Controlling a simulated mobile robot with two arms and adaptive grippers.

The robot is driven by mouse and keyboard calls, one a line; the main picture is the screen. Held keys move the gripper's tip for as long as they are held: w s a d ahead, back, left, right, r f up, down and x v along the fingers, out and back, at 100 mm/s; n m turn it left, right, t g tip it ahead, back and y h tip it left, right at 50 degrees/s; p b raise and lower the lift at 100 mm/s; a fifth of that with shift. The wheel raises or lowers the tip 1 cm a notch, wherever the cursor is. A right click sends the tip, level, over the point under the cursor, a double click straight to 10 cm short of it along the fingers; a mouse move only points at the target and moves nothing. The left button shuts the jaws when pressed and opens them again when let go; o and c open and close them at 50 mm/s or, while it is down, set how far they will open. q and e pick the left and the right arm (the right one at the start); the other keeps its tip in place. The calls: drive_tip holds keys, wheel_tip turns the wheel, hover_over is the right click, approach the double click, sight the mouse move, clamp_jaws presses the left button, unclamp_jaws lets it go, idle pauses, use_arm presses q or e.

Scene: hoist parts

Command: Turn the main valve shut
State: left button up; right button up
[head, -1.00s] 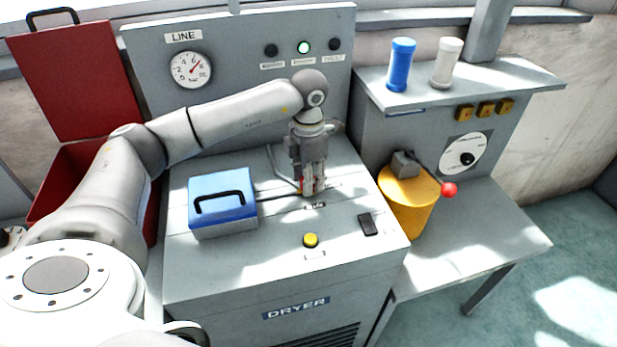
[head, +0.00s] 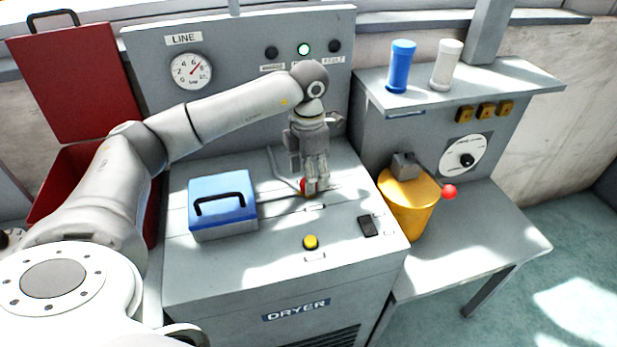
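The main valve appears to be the small red-handled part (head: 308,187) on the pipe on top of the grey dryer cabinet (head: 190,268). It is mostly hidden by my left gripper (head: 311,187), which points straight down over it from the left arm. The gripper's fingers are around or against the red part; I cannot tell how firmly they close on it. The LINE pressure gauge (head: 191,71) on the back panel has its needle pointing to the upper right. My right gripper is not in view.
A blue box with a black handle (head: 222,205) sits left of the valve. A yellow button (head: 310,242) and black switch (head: 368,225) are in front. A yellow pot with a red-knobbed lever (head: 407,205) stands at right. An open red chest (head: 75,85) is at left.

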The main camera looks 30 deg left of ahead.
use_arm(q)
wheel_tip(320, 180, up, 10)
idle(0.3)
drive_tip(key=shift+a, duration=0.1)
